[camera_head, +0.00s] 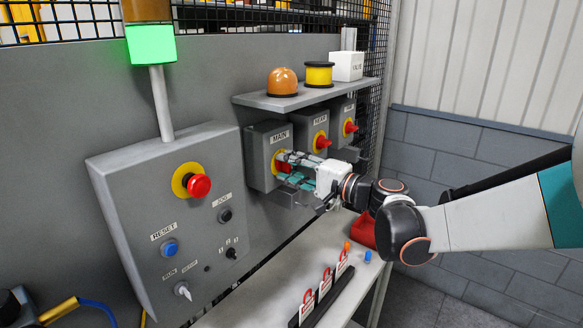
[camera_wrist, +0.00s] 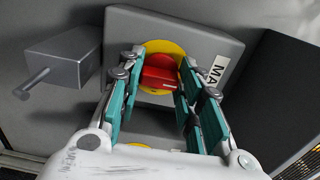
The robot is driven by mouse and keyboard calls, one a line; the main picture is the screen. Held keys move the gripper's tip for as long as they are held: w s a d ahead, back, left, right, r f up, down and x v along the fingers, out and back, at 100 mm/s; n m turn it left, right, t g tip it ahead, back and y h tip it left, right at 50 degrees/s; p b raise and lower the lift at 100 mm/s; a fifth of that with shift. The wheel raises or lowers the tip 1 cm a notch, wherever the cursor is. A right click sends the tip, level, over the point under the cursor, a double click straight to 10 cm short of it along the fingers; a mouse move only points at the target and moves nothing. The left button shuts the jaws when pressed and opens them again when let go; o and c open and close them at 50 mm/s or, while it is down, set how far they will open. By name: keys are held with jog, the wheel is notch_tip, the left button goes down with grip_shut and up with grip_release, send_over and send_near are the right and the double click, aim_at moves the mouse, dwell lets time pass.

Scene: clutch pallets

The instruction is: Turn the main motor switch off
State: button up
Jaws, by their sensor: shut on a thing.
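The main motor switch is a grey box (camera_head: 254,149) labelled MAIN, with a red handle (camera_wrist: 158,78) on a yellow disc (camera_wrist: 181,49). It is the leftmost of three such boxes under a shelf. My gripper (camera_head: 288,165) reaches it from the right. In the wrist view my gripper (camera_wrist: 157,82) has its teal-padded fingers on both sides of the red handle and is shut on it. In the head view the fingers mostly cover the handle. I cannot tell its exact switch setting.
The PUMP (camera_head: 314,131) and AUX-side (camera_head: 343,122) switch boxes stand close to the right. A shelf (camera_head: 292,99) overhangs all three. A control panel (camera_head: 176,219) is at left, below a lit green lamp (camera_head: 151,45). A table (camera_head: 263,300) holds red tags (camera_head: 325,283).

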jog(key=o, duration=1.1)
jog(key=shift+c, duration=0.2)
jog(key=v, duration=1.2)
jog(key=shift+s+a+f, duration=0.1)
jog(key=shift+f, duration=0.05)
